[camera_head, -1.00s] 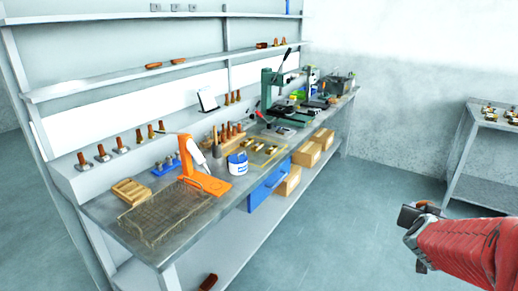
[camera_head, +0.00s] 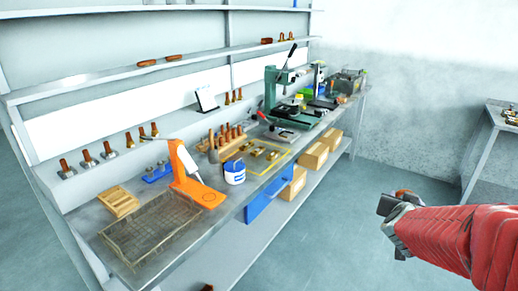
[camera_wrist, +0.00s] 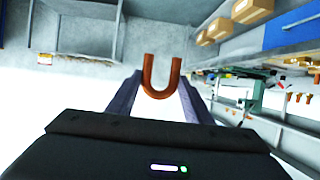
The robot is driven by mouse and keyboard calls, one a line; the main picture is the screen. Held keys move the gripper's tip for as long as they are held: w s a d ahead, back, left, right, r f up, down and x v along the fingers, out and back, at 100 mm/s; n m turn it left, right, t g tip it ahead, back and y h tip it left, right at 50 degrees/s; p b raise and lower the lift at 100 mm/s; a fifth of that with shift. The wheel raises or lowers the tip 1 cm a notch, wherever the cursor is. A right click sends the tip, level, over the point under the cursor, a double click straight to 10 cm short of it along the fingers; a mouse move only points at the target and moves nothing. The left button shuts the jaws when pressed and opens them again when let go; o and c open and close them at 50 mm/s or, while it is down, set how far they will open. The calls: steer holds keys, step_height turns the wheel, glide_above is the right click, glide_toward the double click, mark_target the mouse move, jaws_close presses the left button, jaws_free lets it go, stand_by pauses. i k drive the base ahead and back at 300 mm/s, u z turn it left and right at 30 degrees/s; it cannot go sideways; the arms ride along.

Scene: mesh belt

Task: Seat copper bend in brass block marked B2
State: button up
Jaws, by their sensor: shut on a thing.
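A U-shaped copper bend (camera_wrist: 161,92) is held between the two fingers of my gripper (camera_wrist: 160,88) in the wrist view. In the head view my gripper (camera_head: 392,212) is at the right, out over the floor and apart from the bench. A small copper-coloured bit of the bend (camera_head: 404,193) shows at its tip. Several small brass blocks (camera_head: 262,152) sit on a yellow-edged mat on the bench. Their markings are too small to read, so I cannot tell which is B2.
The bench (camera_head: 230,205) carries a wire mesh (camera_head: 150,228), an orange stand (camera_head: 190,178), a white-and-blue tub (camera_head: 235,172) and a green press (camera_head: 272,92). A blue drawer (camera_head: 265,197) and cardboard boxes (camera_head: 313,157) are at its front. Another table (camera_head: 487,150) stands at right. Floor between is clear.

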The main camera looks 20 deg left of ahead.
mark_target(258, 152)
steer(key=u, duration=0.15)
steer(key=i, duration=0.7)
steer(key=u, duration=0.6)
steer(key=i, duration=1.3)
steer(key=u, duration=0.3)
